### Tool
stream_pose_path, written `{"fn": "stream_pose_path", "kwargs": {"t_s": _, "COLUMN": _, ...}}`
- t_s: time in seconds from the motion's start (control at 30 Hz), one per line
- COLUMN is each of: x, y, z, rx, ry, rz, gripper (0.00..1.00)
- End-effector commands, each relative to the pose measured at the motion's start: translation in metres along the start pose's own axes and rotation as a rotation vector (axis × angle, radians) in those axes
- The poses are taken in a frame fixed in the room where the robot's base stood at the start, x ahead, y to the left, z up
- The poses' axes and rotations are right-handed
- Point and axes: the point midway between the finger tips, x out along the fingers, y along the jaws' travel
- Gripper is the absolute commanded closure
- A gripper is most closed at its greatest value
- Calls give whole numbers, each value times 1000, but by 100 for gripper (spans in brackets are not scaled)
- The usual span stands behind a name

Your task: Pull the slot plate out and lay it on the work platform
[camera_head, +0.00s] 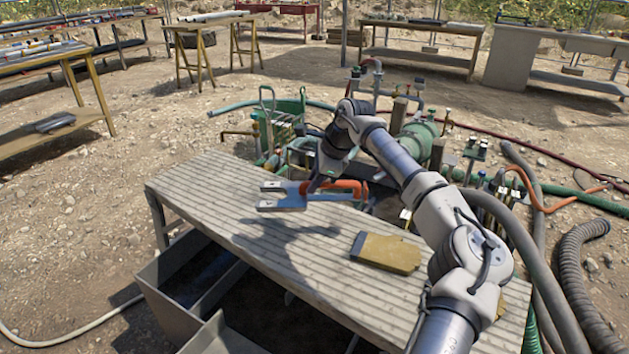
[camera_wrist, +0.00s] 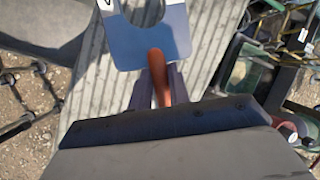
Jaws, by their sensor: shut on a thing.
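The slot plate (camera_head: 284,200) is a flat blue-grey metal plate with a forked end and an orange handle. My gripper (camera_head: 318,186) is shut on the orange handle and holds the plate above the left part of the work platform (camera_head: 230,210). The platform is a long grey ribbed top, and a shadow falls on it below the plate. In the wrist view the slot plate (camera_wrist: 126,55) shows its rounded slot. Its handle (camera_wrist: 158,75) is between the fingers of my gripper (camera_wrist: 157,88).
A brownish flat block (camera_head: 386,253) lies on the platform to the right. Green pipework and valves (camera_head: 418,138) stand behind the platform. Thick hoses (camera_head: 572,270) run at the right. Open tanks (camera_head: 195,285) are below the platform's front left. The platform's left part is bare.

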Motion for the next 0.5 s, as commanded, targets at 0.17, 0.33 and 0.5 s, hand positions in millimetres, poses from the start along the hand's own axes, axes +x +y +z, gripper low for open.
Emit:
{"fn": "stream_pose_path", "kwargs": {"t_s": 0.17, "x": 11, "y": 2, "z": -4, "rx": -1, "ry": -4, "rz": -5, "gripper": 100}}
{"fn": "stream_pose_path", "kwargs": {"t_s": 0.33, "x": 13, "y": 2, "z": -5, "rx": -1, "ry": -4, "rz": -5, "gripper": 100}}
{"fn": "stream_pose_path", "kwargs": {"t_s": 0.5, "x": 17, "y": 3, "z": -6, "rx": -1, "ry": -4, "rz": -5, "gripper": 100}}
